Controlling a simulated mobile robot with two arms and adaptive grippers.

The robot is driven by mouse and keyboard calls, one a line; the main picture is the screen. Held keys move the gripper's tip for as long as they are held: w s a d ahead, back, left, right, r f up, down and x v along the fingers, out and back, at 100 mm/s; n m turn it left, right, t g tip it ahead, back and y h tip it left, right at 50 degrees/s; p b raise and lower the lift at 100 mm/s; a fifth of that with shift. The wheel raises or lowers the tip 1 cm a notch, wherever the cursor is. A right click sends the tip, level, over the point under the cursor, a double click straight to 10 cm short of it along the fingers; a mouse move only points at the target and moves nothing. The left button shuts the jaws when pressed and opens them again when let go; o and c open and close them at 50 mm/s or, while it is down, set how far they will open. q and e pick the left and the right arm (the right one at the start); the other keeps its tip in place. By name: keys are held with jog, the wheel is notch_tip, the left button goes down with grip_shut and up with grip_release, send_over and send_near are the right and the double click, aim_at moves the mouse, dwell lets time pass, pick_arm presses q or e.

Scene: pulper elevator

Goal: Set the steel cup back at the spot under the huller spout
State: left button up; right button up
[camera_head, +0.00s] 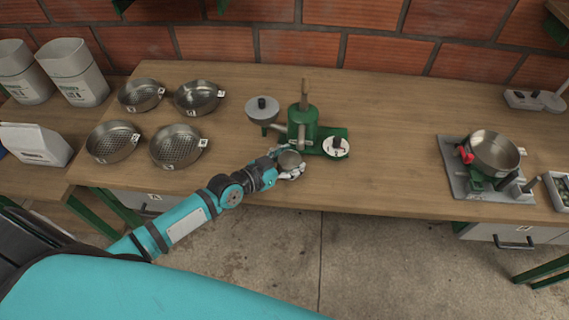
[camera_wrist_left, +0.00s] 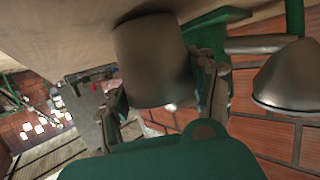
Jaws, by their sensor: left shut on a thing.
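The steel cup (camera_head: 290,159) is held in my left gripper (camera_head: 284,169) at the front of the huller. In the left wrist view the cup (camera_wrist_left: 155,62) stands between the two fingers of the gripper (camera_wrist_left: 163,90), which is shut on it. The green huller (camera_head: 303,122) stands on the bench just behind the cup. Its green base also shows beside the cup in the left wrist view (camera_wrist_left: 215,30). I cannot tell whether the cup touches the bench or the base. The spot under the spout is not clearly seen. My right gripper is out of view.
Several steel sieve pans (camera_head: 177,147) stand on the bench to the left. A round grey pan (camera_head: 262,109) is at the huller's left, and a white dial-like disc (camera_head: 336,147) at its right. A steel pot (camera_head: 493,150) stands far right. The bench between is clear.

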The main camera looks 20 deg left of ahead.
aim_at(298, 155)
pick_arm(q)
jog(key=shift+w+d, duration=0.45)
jog(key=shift+w, duration=0.35)
jog(key=shift+w+d, duration=0.45)
jog(key=shift+w, duration=0.35)
jog(key=o, duration=1.4)
jog(key=v, duration=1.2)
jog(key=shift+s, duration=0.1)
jog(key=shift+d, duration=0.1)
